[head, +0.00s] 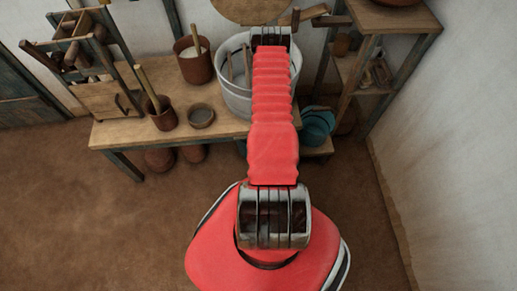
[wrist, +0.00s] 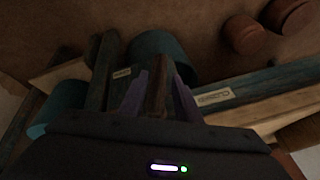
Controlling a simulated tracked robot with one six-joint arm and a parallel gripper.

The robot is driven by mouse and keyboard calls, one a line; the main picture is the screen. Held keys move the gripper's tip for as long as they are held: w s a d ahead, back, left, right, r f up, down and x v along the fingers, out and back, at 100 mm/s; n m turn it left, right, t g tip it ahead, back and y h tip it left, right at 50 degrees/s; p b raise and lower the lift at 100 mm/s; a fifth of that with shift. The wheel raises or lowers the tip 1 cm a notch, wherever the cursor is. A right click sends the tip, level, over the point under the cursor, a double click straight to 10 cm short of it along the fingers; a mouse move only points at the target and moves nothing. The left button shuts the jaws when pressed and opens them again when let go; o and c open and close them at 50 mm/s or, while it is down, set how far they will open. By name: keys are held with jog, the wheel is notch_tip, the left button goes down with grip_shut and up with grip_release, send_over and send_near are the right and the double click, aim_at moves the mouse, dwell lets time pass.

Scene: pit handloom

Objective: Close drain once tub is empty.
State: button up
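The pale grey tub (head: 236,98) stands on the right part of the wooden bench in the head view. My arm covers part of it, and its water level cannot be told. My gripper is hidden in the head view beyond the red arm. In the wrist view my gripper (wrist: 160,80) has two purple fingers on either side of a brown wooden piece (wrist: 157,100), perhaps the drain handle. Whether they touch it is unclear. Small pale labels, one left (wrist: 122,73) and one right (wrist: 213,97), sit on the blue-green wood; their text is unreadable.
A teal bucket (head: 317,122) stands low right of the bench (head: 112,134). Brown pots, a bowl (head: 200,115) and a wooden rack occupy the bench's left side. A shelf (head: 392,18) stands at right. The floor in front is clear.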

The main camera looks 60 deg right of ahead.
jog(key=shift+x, duration=3.65)
jog(key=shift+c, duration=0.2)
grip_shut()
